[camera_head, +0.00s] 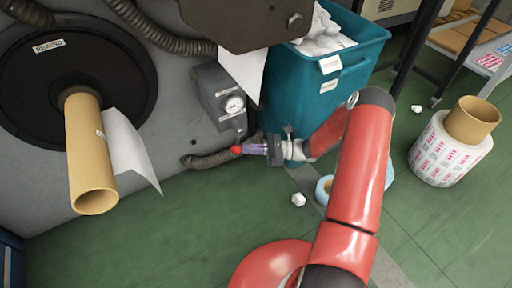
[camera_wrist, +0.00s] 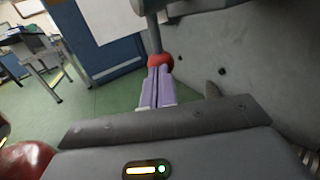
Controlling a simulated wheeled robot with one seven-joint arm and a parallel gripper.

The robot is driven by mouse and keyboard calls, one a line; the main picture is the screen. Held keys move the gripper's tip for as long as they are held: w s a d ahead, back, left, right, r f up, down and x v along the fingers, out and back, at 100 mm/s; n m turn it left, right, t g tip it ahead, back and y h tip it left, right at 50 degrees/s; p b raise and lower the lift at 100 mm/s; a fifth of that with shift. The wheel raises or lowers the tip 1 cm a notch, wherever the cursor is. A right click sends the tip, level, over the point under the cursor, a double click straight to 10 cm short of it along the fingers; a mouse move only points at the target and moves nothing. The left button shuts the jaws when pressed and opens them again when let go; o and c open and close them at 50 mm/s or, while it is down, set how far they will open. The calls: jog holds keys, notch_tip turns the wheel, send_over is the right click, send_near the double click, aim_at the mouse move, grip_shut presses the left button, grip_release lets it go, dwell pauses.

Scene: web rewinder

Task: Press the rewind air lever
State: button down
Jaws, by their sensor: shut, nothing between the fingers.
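The rewind air lever shows as a red knob (camera_head: 236,150) on a grey stem below a grey box with a round gauge (camera_head: 234,105). In the wrist view the red knob (camera_wrist: 160,61) sits at the lower end of the grey stem, straight ahead of my fingers. My gripper (camera_head: 244,149) has purple fingers, shut together and empty. It also shows in the wrist view (camera_wrist: 159,72), with its tips at the knob's near lower side. The tips overlap the knob in the picture; I cannot tell whether they touch it.
A cardboard core (camera_head: 90,150) sticks out from the black rewind disc (camera_head: 70,75) at left. A teal bin (camera_head: 335,75) full of white waste stands behind my arm. A printed roll (camera_head: 447,150) stands at right. White scraps lie on the green floor (camera_head: 180,240).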

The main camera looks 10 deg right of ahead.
jog(key=shift+s+a+f+m+t+y+b, duration=0.1)
jog(key=shift+s+a+m+t+y+b, duration=0.2)
jog(key=shift+a+m+y, duration=0.4)
jog(key=shift+s+a+f+m+t+y+b, duration=0.1)
jog(key=shift+s+a+m+t+y+b, duration=0.1)
jog(key=shift+a+m+t+y, duration=0.45)
jog(key=shift+g+y, duration=0.25)
